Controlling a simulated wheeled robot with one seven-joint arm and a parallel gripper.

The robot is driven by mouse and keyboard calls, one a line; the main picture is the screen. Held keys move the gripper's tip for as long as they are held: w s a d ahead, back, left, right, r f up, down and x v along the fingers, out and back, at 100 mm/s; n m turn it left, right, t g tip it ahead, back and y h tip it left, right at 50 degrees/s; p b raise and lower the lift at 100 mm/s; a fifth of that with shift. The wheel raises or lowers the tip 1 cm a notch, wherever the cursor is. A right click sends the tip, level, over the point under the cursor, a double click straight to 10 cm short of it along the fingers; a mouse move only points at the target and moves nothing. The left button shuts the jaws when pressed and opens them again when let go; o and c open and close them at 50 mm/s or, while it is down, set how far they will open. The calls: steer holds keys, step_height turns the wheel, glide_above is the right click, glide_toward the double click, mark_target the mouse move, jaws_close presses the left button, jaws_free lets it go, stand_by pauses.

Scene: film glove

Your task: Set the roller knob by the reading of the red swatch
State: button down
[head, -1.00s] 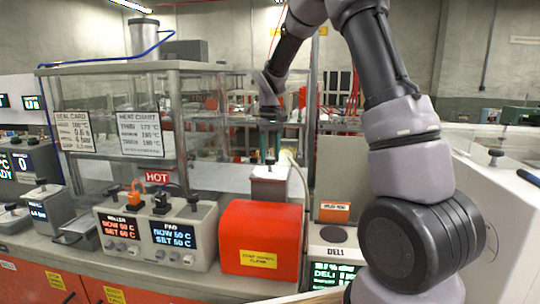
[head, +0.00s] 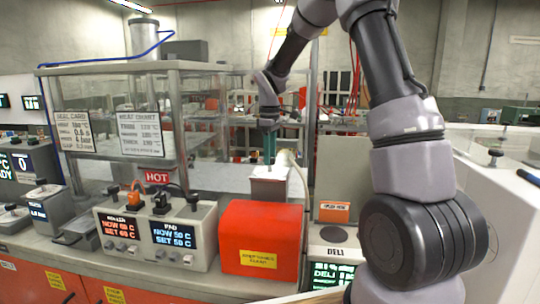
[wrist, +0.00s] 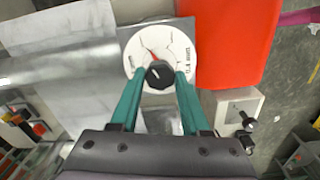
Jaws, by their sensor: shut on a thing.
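My gripper (wrist: 159,82) has its two teal fingers shut on the small black knob (wrist: 158,73) of a round white dial. The dial (wrist: 136,50) has a red needle and the marking 0.4 mm. In the head view, my gripper (head: 269,158) points down at the metal block (head: 270,187). The roller display (head: 119,229) stands on a grey control box, with several small knobs (head: 121,247) beneath it. Its digits are small; the upper line seems to read 50 C. I cannot make out a red swatch.
A red box (head: 260,240) stands right beside the block. The pad display (head: 173,234) is right of the roller display. A heat chart (head: 140,133) and a seal card (head: 75,132) hang on the clear guard. A HOT sign (head: 157,177) is above the control box.

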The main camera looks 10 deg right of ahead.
steer(key=shift+n, duration=0.5)
steer(key=shift+c, duration=1.9)
jaws_free()
steer(key=shift+r, duration=0.15)
step_height(320, 180, up, 11)
steer(key=shift+f, duration=0.2)
steer(key=shift+r, duration=0.1)
